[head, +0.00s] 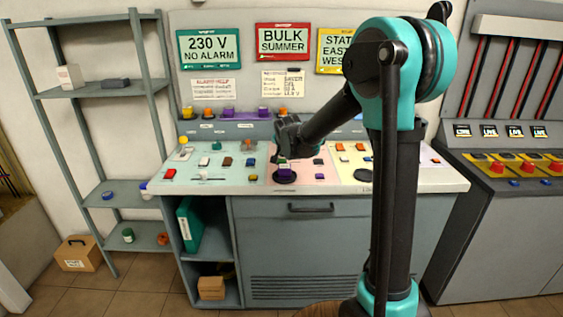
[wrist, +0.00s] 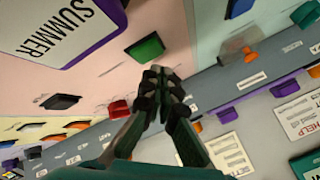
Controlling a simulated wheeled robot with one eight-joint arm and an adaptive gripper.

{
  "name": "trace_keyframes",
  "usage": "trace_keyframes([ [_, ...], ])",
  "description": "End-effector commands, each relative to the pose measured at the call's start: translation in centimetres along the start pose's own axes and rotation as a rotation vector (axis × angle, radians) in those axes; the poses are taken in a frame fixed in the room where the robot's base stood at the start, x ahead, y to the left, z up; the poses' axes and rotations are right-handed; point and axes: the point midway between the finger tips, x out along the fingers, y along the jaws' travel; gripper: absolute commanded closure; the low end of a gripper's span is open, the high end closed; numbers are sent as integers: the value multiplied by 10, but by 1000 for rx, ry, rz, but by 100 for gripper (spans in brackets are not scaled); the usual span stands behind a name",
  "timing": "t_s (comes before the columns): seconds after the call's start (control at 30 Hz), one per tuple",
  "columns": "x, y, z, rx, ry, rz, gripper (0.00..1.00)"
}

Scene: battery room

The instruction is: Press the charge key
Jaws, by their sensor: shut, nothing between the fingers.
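My gripper (wrist: 157,72) is shut and empty, its fingertips together over the sloping key desk (head: 215,183). In the wrist view a green key (wrist: 146,48) lies just beyond the fingertips, on the pink section. A gap or contact between them cannot be told. A red key (wrist: 120,108) sits left of the fingers, and a dark key (wrist: 60,101) farther left. No readable label marks any key as the charge key. In the head view my gripper (head: 282,157) hangs over the middle of the desk and hides the keys behind it.
A purple-edged block lettered SUMMER (wrist: 70,28) stands close by in the wrist view. A clear cover with an orange part (wrist: 240,46) is at right. Signs (head: 283,41) hang behind the desk. A shelf rack (head: 100,90) stands left, a switch cabinet (head: 500,220) right.

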Motion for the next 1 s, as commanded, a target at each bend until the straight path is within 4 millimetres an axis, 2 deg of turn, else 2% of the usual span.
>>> trace_keyframes([
  [0.5, -30, -22, -22, 0, 0, 0, 100],
  [1.0, -34, -24, -25, 0, 0, 0, 100],
])
